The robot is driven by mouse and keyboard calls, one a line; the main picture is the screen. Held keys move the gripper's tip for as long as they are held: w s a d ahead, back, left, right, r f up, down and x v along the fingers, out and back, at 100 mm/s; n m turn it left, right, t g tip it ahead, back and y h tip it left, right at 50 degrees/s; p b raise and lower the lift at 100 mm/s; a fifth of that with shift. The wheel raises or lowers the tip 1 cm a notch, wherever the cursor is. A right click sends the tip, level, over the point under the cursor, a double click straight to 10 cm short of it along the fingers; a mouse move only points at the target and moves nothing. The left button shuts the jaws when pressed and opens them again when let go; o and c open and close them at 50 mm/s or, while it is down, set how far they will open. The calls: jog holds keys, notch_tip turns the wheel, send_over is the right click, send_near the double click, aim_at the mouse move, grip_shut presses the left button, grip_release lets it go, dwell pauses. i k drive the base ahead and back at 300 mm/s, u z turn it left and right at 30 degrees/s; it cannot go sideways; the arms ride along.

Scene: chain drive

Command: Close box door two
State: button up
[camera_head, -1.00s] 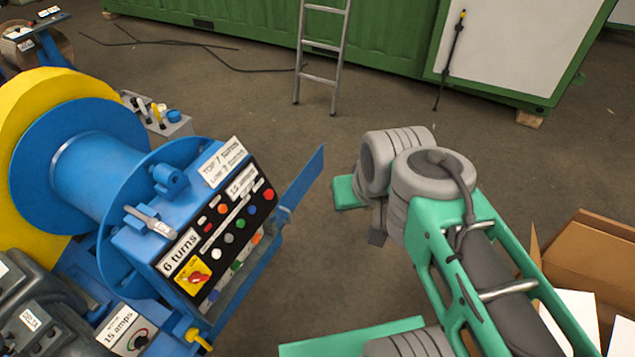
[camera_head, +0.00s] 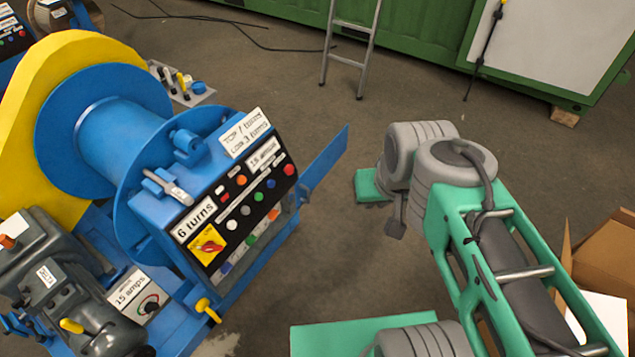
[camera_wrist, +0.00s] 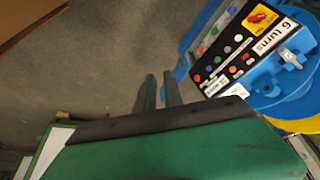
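The blue control box (camera_head: 225,205) stands at the centre left, with a labelled button panel. A flat blue door panel (camera_head: 323,165) juts out from its right side, standing open. My gripper's two fingers show in the wrist view (camera_wrist: 160,88), parallel with floor visible between them, so it is open and empty. In the wrist view the control box (camera_wrist: 240,55) is right of the fingers, and a blue edge lies close to the right finger; I cannot tell if they touch.
A blue and yellow drum (camera_head: 110,140) and a grey motor (camera_head: 65,280) stand left of the box. A cardboard box (camera_head: 605,255) sits at the right. A ladder (camera_head: 350,45) leans at a green container (camera_head: 420,25). Floor between is clear.

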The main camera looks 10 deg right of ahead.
aim_at(319, 168)
jog(key=z, duration=0.55)
jog(key=k, duration=0.65)
jog(key=z, duration=0.5)
jog(key=i, duration=1.05)
jog(key=u, duration=0.75)
jog(key=i, duration=0.7)
jog(key=u, duration=1.3)
jog(key=i, duration=0.5)
jog(key=u, duration=0.5)
